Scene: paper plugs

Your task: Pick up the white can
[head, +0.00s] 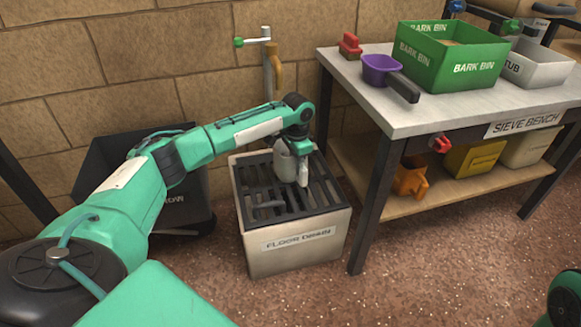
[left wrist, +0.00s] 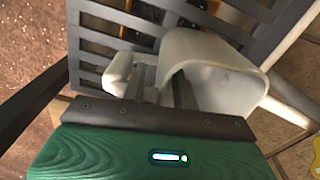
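The white can (head: 284,160) is at the floor drain (head: 293,250), over its dark slatted grate, partly hidden by my left gripper (head: 298,150). In the left wrist view the can (left wrist: 228,62) shows large, with its hollow mouth towards the camera. A smaller white part (left wrist: 119,70) stands left of it; I cannot tell if it belongs to the can. My left gripper (left wrist: 160,92) reaches over the can with its fingers apart, one by the mouth and one left of the wall. A gap shows between finger and wall. My right gripper is out of view.
The sieve bench (head: 430,122) stands right of the drain, with a green bark bin (head: 450,62), a white tub (head: 535,68) and a purple scoop (head: 380,68). A tap (head: 270,60) is on the wall behind. Floor in front is clear.

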